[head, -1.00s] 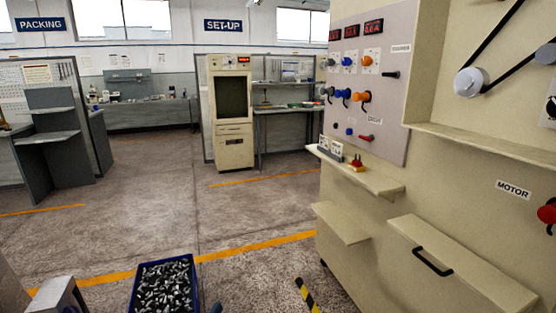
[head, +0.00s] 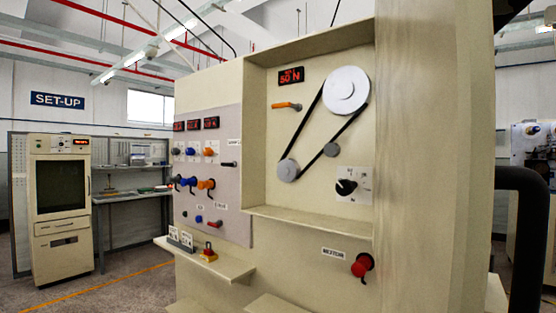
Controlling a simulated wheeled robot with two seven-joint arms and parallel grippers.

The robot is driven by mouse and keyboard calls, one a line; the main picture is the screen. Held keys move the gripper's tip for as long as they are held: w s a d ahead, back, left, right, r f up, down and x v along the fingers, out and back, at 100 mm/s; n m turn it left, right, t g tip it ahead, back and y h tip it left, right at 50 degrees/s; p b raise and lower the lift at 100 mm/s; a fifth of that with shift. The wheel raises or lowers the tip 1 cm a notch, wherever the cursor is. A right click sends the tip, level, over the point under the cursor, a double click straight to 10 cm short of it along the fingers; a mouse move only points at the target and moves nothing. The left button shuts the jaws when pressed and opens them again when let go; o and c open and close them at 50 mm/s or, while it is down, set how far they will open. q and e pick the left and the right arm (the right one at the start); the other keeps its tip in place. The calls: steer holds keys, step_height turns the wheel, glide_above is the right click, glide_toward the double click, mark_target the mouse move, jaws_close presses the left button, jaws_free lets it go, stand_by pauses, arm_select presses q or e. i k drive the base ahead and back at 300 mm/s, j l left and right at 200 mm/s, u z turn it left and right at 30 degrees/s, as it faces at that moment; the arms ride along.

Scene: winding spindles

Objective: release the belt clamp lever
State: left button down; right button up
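A small lever with an orange handle (head: 287,106) sits on the back wall of the belt recess, roughly level, below the red "50 N" display (head: 291,76). No label on it is readable, so I cannot confirm it is the belt clamp lever. A black belt (head: 308,111) runs around a large upper pulley (head: 346,90) and a smaller lower pulley (head: 287,170). A small grey roller (head: 332,150) sits beside the belt. Neither of my grippers is in view.
A grey panel (head: 240,190) left of the recess carries several coloured knobs and small levers. A black rotary knob (head: 345,187) and a red motor knob (head: 362,265) are at right. A shelf (head: 215,262) juts out low. A thick black curved bar (head: 527,178) stands at the right edge.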

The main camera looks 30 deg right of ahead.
mark_target(281, 105)
steer(key=k+l+z, duration=0.1)
steer(key=l+z, duration=0.65)
steer(key=i+j+z, duration=0.1)
steer(key=j+z, duration=0.15)
steer(key=j, duration=0.45)
steer(key=j+z, duration=0.25)
steer(key=j, duration=0.5)
steer(key=i, duration=0.05)
